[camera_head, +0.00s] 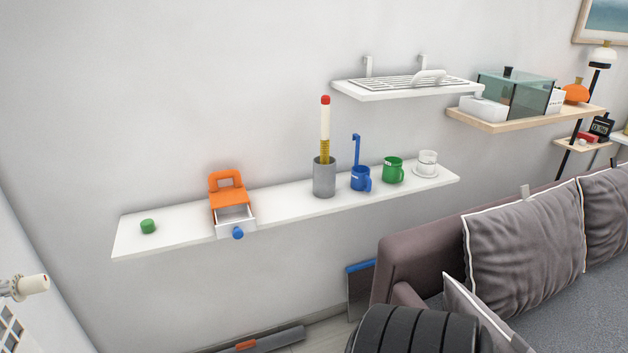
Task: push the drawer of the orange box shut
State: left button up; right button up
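The orange box (226,194) with a loop handle on top stands on the long white wall shelf (285,205), left of its middle. Its white drawer (236,219) is pulled out towards me and reaches over the shelf's front edge. A round blue knob (238,233) sits on the drawer front. The drawer's inside looks empty from here. Neither of my grippers shows in the head view.
A sofa (425,245) fills the lower right.

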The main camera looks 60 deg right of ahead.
aim_at(236, 221)
jog(key=z, duration=1.55)
